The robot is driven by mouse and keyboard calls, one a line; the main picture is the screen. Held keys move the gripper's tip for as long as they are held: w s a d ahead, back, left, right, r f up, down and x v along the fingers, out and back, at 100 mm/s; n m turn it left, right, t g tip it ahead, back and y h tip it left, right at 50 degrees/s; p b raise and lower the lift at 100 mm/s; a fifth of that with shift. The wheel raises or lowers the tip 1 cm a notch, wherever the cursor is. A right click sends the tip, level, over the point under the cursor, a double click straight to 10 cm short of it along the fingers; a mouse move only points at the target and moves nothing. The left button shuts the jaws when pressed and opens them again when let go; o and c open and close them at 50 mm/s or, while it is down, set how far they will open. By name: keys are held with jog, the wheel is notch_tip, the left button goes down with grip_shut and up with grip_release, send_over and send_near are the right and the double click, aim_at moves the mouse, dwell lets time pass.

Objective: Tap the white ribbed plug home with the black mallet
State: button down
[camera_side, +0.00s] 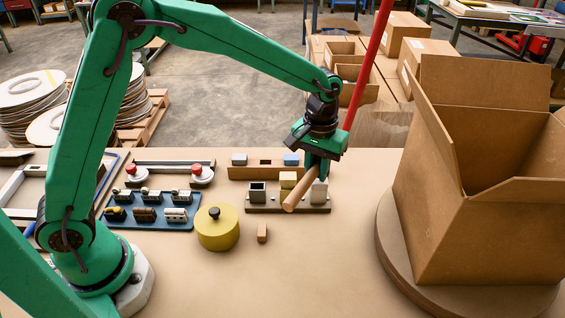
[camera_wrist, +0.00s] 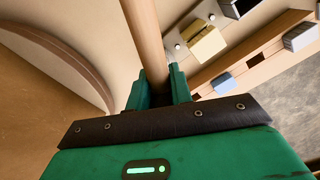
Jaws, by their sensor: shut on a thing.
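My gripper (camera_side: 316,170) is over the right end of a low fixture (camera_side: 262,208) in the side view. In the wrist view my gripper (camera_wrist: 160,88) is shut on a round wooden handle (camera_wrist: 142,35), taken to be the mallet's. In the side view the handle (camera_side: 298,195) slants down toward the camera. No black mallet head can be made out. A whitish block (camera_side: 320,194), perhaps the white plug, stands at the fixture's right end, just beside the handle and under my gripper. Its ribs and seating cannot be told.
The fixture also carries a yellow block (camera_side: 287,180) and a dark square tube (camera_side: 257,192). Behind is a wooden rail (camera_side: 262,173) with grey and blue blocks. A yellow round pot (camera_side: 217,232) and small wooden block (camera_side: 262,233) stand in front. A large carton (camera_side: 480,215) stands right.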

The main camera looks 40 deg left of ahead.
jog(key=shift+r, duration=0.2)
jog(key=shift+r, duration=2.35)
